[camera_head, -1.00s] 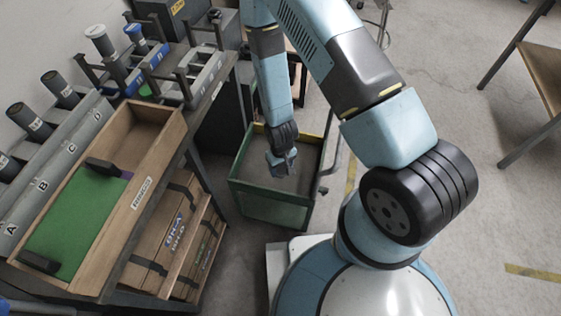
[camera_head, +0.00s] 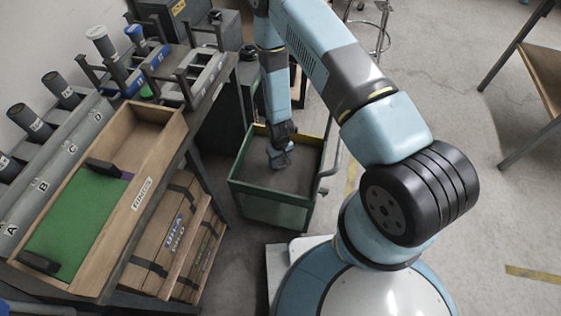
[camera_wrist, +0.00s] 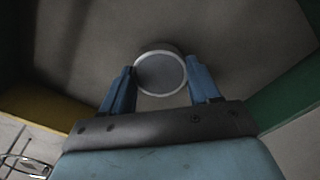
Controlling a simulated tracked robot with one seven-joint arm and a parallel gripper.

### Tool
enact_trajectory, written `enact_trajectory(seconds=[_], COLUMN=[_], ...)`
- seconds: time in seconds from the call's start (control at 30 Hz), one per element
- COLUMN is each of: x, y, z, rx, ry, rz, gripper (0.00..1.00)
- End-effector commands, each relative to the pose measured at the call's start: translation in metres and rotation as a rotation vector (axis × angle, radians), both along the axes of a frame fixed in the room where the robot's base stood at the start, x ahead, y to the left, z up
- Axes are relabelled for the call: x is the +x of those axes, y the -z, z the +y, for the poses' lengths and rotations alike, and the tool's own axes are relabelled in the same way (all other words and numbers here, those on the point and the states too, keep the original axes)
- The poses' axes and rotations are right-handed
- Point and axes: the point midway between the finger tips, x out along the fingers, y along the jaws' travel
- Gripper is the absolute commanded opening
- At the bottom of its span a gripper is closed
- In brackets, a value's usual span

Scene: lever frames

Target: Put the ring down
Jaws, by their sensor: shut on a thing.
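The ring (camera_wrist: 160,52) is a round grey piece with a pale rim, seen in the wrist view between the two blue fingers of my gripper (camera_wrist: 161,82). My gripper is shut on it. In the head view my gripper (camera_head: 279,160) points down inside the green cart (camera_head: 268,209), over its grey floor. The ring cannot be made out there. I cannot tell whether the ring touches the cart floor.
The cart has green walls and a yellow far edge, with a handle on its right. A workbench with a wooden tray (camera_head: 150,180), green mat (camera_head: 75,225) and lever frames (camera_head: 190,75) stands left. Open floor lies right.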

Motion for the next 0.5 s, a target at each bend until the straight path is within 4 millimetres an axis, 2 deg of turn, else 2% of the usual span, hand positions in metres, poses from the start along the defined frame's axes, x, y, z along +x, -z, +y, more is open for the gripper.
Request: enact_trajectory(seconds=[0.13,0.47,0.5], x=[0.0,0.0,0.0], y=[0.0148,0.017,0.017], z=[-0.0001,-0.0003,-0.0003], rx=[0.0,0.0,0.0], ry=[0.0,0.001,0.001], rz=[0.0,0.0,0.0], gripper=[0.24,0.24,0.64])
